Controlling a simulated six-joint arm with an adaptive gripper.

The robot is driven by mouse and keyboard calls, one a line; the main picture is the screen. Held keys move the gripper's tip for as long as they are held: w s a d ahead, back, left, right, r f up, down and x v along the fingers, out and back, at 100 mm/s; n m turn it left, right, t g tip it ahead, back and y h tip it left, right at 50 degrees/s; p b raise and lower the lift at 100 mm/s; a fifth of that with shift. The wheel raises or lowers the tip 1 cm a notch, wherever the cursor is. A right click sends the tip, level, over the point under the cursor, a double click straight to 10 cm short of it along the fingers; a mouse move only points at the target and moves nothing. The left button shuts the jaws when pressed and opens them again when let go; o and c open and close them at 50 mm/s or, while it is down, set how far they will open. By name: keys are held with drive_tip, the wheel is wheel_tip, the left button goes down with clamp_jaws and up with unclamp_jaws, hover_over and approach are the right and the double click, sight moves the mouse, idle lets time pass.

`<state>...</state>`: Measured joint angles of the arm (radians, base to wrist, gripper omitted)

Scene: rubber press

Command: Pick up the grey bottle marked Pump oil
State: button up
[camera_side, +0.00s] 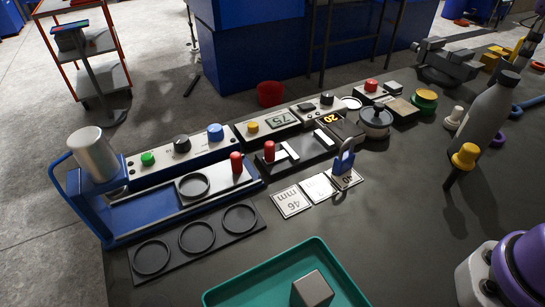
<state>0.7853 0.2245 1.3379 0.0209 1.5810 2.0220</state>
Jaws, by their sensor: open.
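A grey bottle (483,121) with a dark cap stands on the dark bench at the right of the side view. No lettering on it can be read from here. Its lower front is partly covered by a yellow knob (465,157) on a dark stem. My gripper is not in view. Only a purple and pale grey part of what looks like my arm shows at the lower right corner, apart from the bottle in the picture.
Left of the bottle are a small whitish peg (455,117) and a round lidded pot (375,121). A purple ring (497,139) lies beside it. A vise (447,65) stands behind. A teal tray (225,297) holds a metal block. The bench between tray and bottle is mostly clear.

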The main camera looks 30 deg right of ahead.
sight(511, 74)
wheel_tip(511, 74, down, 6)
drive_tip(key=shift+r, duration=0.25)
drive_tip(key=shift+c, duration=0.4)
drive_tip(key=shift+w, duration=0.1)
clamp_jaws()
